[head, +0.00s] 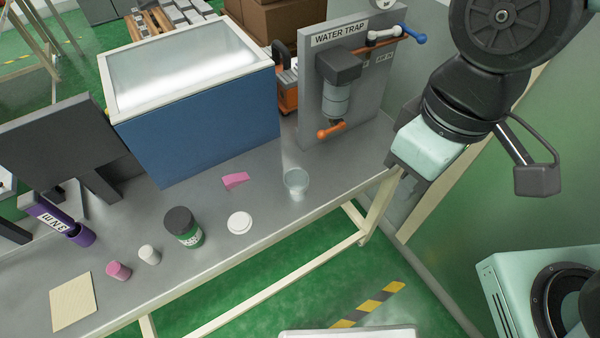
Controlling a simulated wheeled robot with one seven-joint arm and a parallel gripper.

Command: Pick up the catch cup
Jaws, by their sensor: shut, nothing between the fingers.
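A clear, see-through cup (297,184), which looks like the catch cup, stands upright on the grey bench near its front right edge. My gripper (408,160) is to the right of the cup in the head view, clear of it. It is shut with nothing in it. Its pale green body shows below the black wrist, but its fingers are hard to make out.
Left of the cup are a white lid (240,223), a pink piece (235,180) and a dark-capped green jar (183,227). Behind stand the water trap panel (348,80) and a blue tank (205,125). The bench between cup and panel is clear.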

